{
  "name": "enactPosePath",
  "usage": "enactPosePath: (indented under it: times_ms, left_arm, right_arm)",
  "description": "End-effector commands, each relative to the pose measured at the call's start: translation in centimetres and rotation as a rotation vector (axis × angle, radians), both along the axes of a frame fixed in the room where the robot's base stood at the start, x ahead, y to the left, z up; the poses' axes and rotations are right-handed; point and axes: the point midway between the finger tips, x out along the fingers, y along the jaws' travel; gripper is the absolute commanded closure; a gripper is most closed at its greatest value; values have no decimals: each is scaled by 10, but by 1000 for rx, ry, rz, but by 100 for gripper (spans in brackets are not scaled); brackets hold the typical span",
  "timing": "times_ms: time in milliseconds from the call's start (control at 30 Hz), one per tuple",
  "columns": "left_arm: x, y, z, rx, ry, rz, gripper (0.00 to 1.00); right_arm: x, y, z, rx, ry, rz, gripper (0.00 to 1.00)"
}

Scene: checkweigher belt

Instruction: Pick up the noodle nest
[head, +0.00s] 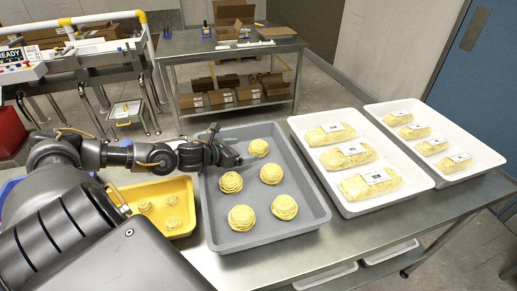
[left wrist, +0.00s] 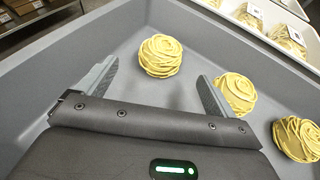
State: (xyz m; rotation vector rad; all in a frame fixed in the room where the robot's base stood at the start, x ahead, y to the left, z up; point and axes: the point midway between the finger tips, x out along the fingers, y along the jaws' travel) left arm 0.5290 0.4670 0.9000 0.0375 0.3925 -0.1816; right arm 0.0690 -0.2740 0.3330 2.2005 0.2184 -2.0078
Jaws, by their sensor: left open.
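Several round yellow noodle nests lie apart in a grey tray (head: 217,238). The far one (head: 258,147) is closest to my left gripper (head: 232,157), which reaches over the tray's far left part. Other nests lie nearer, at the left (head: 230,182), in the middle (head: 271,173) and at the front (head: 241,217). In the left wrist view my left gripper (left wrist: 157,85) is open and empty. One nest (left wrist: 160,56) shows ahead of the gap between its fingers. Another nest (left wrist: 237,92) is partly hidden by the right finger. My right gripper is out of view.
A yellow tray (head: 182,231) with smaller nests stands left of the grey tray. Two white trays (head: 345,207) (head: 481,171) with labelled packs stand to the right. Behind is a steel bench (head: 190,42) with cardboard boxes. The tray walls rise around the nests.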

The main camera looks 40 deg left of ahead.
Motion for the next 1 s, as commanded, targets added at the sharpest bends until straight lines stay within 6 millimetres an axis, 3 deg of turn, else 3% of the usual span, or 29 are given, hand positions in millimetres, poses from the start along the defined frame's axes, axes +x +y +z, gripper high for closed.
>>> enactPosePath:
  times_ms: [200, 367, 700, 1000]
  left_arm:
    - [18, -4, -5, -3, -3, 1, 7]
    - [22, -4, -7, -3, -2, 2, 7]
    - [61, -12, -24, -3, -1, 3, 7]
    - [65, -14, -27, -2, -1, 0, 7]
  right_arm:
    - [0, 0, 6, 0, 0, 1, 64]
    - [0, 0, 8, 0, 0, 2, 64]
    - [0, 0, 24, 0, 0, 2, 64]
    - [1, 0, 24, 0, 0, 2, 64]
